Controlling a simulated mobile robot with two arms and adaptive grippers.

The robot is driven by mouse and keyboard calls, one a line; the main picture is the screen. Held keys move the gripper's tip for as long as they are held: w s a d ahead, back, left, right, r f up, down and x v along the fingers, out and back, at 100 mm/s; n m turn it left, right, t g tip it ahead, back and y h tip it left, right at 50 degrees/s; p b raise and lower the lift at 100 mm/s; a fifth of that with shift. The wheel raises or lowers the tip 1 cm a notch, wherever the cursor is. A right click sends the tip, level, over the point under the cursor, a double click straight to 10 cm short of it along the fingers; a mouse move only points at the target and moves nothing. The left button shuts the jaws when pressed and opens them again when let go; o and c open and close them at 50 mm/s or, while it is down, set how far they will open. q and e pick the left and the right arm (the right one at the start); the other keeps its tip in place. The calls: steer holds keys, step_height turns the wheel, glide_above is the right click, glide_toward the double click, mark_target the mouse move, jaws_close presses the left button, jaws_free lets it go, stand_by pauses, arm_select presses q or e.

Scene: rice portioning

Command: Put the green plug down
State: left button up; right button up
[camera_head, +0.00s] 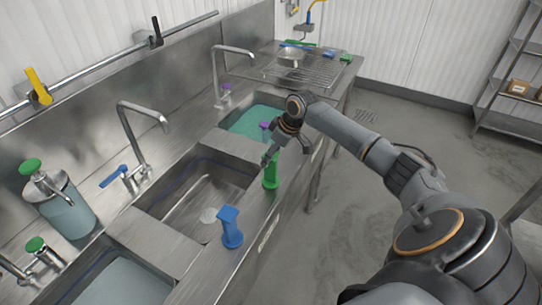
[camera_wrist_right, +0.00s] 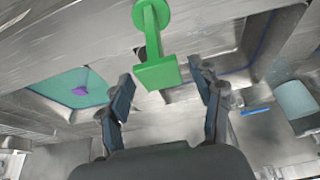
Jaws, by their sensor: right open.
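The green plug (camera_head: 271,172) stands upright on the steel counter's front edge, right of the middle basin. In the right wrist view the green plug (camera_wrist_right: 150,40) shows its round base on the steel and its bar-shaped top towards me. My right gripper (camera_head: 268,157) is close by the plug's top in the head view. In the wrist view my right gripper (camera_wrist_right: 164,85) is open, its fingers apart on either side of the plug's top end, with no contact visible. My left gripper is out of view.
A blue plug (camera_head: 231,228) stands on the front edge. A tap (camera_head: 145,150) and soap bottle (camera_head: 62,205) stand behind.

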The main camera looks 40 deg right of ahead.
steer(key=b+v, duration=0.2)
steer(key=v, duration=0.9)
steer(key=shift+f, duration=0.1)
